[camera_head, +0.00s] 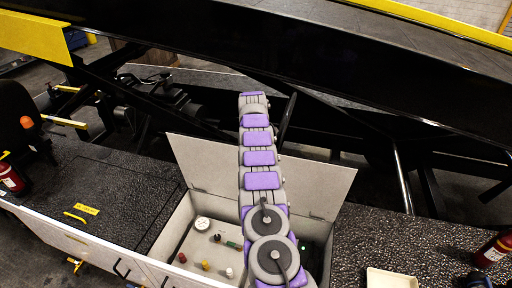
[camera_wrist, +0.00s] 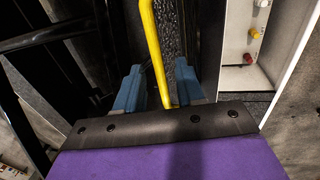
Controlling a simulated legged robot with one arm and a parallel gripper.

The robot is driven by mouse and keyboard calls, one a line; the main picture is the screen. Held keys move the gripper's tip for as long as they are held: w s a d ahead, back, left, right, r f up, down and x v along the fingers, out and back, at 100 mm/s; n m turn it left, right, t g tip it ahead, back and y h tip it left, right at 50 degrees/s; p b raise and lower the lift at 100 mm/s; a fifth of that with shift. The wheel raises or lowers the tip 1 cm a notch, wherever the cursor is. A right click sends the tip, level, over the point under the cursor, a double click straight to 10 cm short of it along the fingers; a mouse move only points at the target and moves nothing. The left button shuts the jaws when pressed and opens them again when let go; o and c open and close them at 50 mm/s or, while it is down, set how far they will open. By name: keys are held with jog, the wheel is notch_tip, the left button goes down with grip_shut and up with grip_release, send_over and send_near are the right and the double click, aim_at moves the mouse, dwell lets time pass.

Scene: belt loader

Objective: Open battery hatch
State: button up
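A pale box (camera_head: 180,232) in the deck stands open, with its wide pale lid (camera_head: 206,163) tilted up at the back. In the wrist view my gripper (camera_wrist: 156,74) has two blue fingers set apart. A yellow bar handle (camera_wrist: 152,38) runs between them, with narrow gaps visible on both sides; I cannot tell whether a finger touches it. The open box's pale inner panel (camera_wrist: 237,48) shows to the right of the fingers. In the head view my arm reaches across the box to above the lid, and my gripper and that handle are hidden.
Inside the box are a round gauge (camera_head: 202,223) and small coloured knobs. A closed dark hatch (camera_head: 110,195) with a yellow handle (camera_head: 75,217) lies left. A pale tray (camera_head: 391,279) and a red extinguisher (camera_head: 493,250) are right. The black conveyor frame (camera_head: 290,40) crosses behind.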

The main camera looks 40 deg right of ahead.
notch_tip(320, 180, up, 15)
jog(key=s+a+p, duration=0.1)
jog(key=p, duration=0.2)
jog(key=shift+s+a, duration=0.2)
jog(key=shift+s, duration=0.2)
jog(key=shift+d, duration=0.1)
jog(key=shift+d, duration=0.25)
